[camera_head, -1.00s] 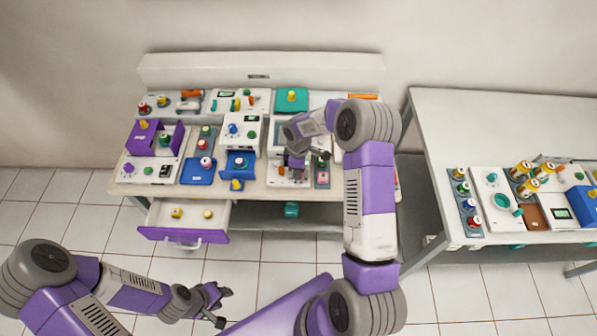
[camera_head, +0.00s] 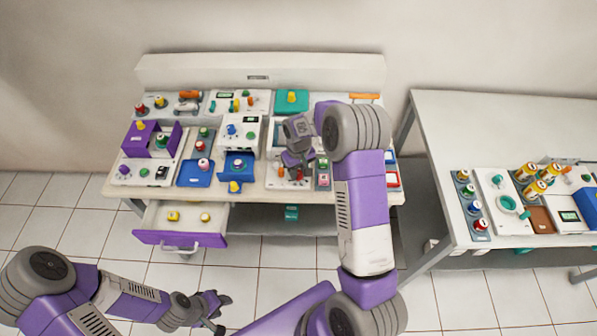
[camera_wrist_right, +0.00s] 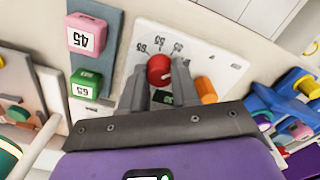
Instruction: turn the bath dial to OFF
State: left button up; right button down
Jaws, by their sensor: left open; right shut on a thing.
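A red dial (camera_wrist_right: 159,70) sits on a white panel (camera_wrist_right: 205,50) printed with numbers around the dial; I cannot read an OFF mark. My right gripper (camera_wrist_right: 160,82) is shut on this red dial, with one finger on either side of it. In the head view my right gripper (camera_head: 296,165) reaches down over the white panel (camera_head: 272,182) near the table's front edge and hides part of it. My left gripper (camera_head: 217,310) is open and empty, low in front of the table, away from the panel.
An orange knob (camera_wrist_right: 205,90) stands right of the dial. Pink (camera_wrist_right: 86,34) and green (camera_wrist_right: 86,83) numbered blocks stand to its left. An open drawer (camera_head: 180,238) juts from the table front. A second table (camera_head: 440,120) with several items stands at the right.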

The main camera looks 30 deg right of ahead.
aim_at(298, 173)
jog(key=shift+m, duration=1.5)
jog(key=c, duration=0.8)
grip_release()
jog(key=shift+c, duration=0.2)
notch_tip(298, 173, up, 8)
jog(key=shift+f+p, duration=0.15)
jog(key=shift+p, duration=0.25)
